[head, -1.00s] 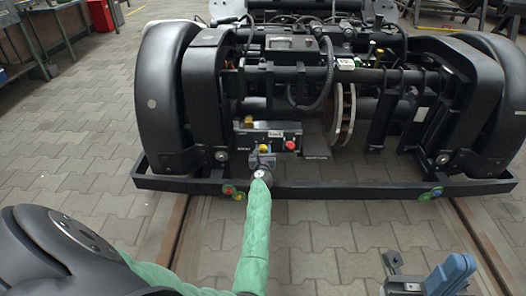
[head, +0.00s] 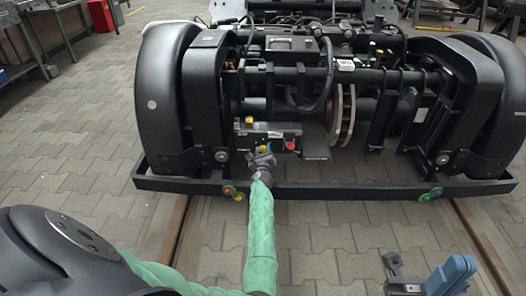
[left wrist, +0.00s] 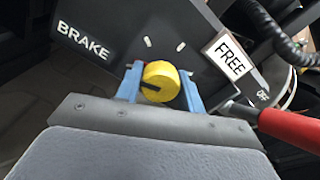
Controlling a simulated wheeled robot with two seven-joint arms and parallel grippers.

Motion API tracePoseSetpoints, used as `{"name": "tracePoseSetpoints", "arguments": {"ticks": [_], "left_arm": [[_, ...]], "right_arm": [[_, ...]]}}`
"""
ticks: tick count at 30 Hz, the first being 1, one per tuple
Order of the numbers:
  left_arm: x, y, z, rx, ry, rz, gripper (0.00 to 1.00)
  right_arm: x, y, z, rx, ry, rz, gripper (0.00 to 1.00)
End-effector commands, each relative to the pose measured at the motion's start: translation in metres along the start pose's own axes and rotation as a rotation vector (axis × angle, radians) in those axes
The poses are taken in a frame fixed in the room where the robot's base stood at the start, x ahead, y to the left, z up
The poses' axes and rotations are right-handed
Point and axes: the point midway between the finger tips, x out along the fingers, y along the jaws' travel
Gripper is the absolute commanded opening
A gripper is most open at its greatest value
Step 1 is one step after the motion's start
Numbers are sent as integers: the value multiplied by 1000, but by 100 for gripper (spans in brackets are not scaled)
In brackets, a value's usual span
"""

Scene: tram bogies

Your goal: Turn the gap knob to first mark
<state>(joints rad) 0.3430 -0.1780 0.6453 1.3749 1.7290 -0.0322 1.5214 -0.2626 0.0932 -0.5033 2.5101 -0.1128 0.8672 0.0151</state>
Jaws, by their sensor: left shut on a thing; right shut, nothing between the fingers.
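The gap knob is a round yellow knob (left wrist: 160,82) with a black pointer bar, on the dark panel (left wrist: 125,30) in the left wrist view. The bar points to the left side of the knob. Two short white marks show on the panel above it. My left gripper (left wrist: 158,88) is shut on the knob, one blue finger on each side. In the head view my left gripper (head: 262,160) is at the control box (head: 270,134), covering part of the knob. My right gripper (head: 453,274) is at the lower right, empty and away from the box.
A red lever (left wrist: 295,128) lies close to the right of my left fingers, by the FREE label (left wrist: 229,55). Another yellow knob (head: 249,121) is higher on the box. The black frame bar (head: 340,190) runs below. The floor in front is clear.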

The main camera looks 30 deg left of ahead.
Motion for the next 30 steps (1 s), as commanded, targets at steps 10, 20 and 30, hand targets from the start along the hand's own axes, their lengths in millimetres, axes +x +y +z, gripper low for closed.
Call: {"name": "tracePoseSetpoints", "arguments": {"ticks": [10, 20, 30], "left_arm": [[0, 1, -1, -10, 2, 1, 15], [0, 0, -1, -9, 1, 1, 59], [0, 0, -1, 70, 0, 1, 59]], "right_arm": [[2, 0, 0, -1, 6, 4, 0], [4, 1, 1, -5, 12, 14, 0], [0, 0, 0, -1, 6, 4, 0]]}}
